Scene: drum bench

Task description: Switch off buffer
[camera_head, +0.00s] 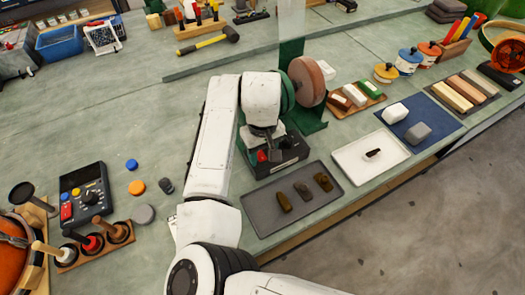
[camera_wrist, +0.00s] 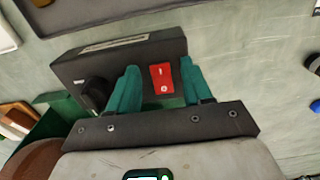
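The buffer (camera_head: 305,82) stands on the bench with a round tan wheel and a green body. Its dark control box (camera_head: 290,160) faces the front. In the wrist view the box (camera_wrist: 70,72) carries a red rocker switch (camera_wrist: 162,78) marked I and O, and a black knob (camera_wrist: 95,93) to its left. I cannot tell which side of the switch is pressed. My gripper (camera_wrist: 160,66) is over the box with its two teal fingers apart, one on each side of the switch, holding nothing. Contact is unclear. In the head view my gripper (camera_head: 274,153) partly hides the box.
A grey tray (camera_head: 255,217) with several dark pieces lies in front of the box, and a white tray (camera_head: 350,165) is to its right. A dark control panel (camera_head: 85,190) and loose caps are to the left.

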